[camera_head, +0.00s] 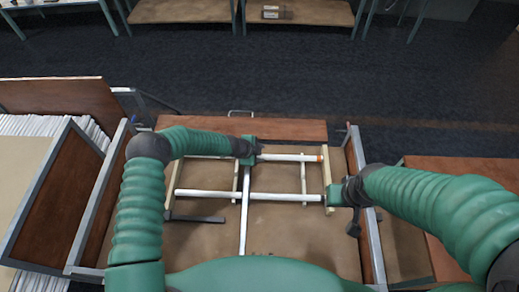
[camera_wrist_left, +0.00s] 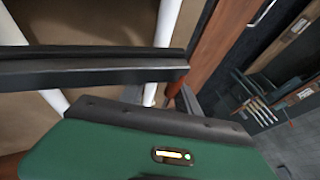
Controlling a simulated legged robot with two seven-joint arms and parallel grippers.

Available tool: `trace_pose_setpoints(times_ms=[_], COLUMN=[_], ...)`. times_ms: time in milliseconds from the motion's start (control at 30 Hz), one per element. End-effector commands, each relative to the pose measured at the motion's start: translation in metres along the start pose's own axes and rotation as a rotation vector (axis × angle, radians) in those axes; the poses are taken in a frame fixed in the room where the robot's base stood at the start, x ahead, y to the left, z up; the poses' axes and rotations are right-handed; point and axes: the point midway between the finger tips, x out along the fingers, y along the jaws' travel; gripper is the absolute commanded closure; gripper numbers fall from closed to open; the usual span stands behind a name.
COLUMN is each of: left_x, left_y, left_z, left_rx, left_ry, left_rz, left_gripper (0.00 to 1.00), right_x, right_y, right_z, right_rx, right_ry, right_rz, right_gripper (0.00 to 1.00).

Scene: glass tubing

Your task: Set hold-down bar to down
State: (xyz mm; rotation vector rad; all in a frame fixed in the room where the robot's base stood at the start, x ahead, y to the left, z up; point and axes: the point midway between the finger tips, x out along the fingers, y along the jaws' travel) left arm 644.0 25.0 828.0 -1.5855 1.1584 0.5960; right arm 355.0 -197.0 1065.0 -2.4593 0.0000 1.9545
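The hold-down bar looks to be the long grey bar (camera_head: 244,215) running from near the front of the table up to my left gripper (camera_head: 256,152). It crosses over a white tube (camera_head: 285,197). A second white tube (camera_head: 290,158) lies behind, to the right of that gripper. In the left wrist view the dark grey bar (camera_wrist_left: 95,72) spans across white tubes, its end close to the gripper body. The left fingers are not clear, so I cannot tell whether they hold it. My right gripper (camera_head: 338,194) is at the right end of the wooden rack; its fingers are unclear.
The pale wooden rack (camera_head: 328,175) holds the tubes on the brown table. A short black bar (camera_head: 195,218) lies at the left. Grey-framed panels stand on both sides (camera_head: 98,200) (camera_head: 368,220). A brown board (camera_head: 290,129) edges the back.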

Motion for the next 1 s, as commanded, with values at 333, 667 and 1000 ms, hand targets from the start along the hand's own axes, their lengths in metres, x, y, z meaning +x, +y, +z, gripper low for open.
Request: trace_pose_setpoints(times_ms=[333,667,1000], left_x=[-0.004,-0.083,-0.163], left_y=[-0.005,-0.004,-0.001], left_z=[0.0,0.001,0.0], left_rx=[0.002,0.002,0.0], left_ry=[0.001,0.0,0.0], left_rz=[-0.006,-0.01,-0.006], left_gripper=[0.64,0.64,0.64], right_x=[0.0,0.004,-0.009], right_y=[0.0,0.0,0.0], right_z=[0.0,0.001,-0.002], right_rx=[0.0,0.0,0.0], right_ry=[0.0,0.0,0.0], right_rz=[0.0,0.0,0.0], right_gripper=[0.64,0.64,0.64])
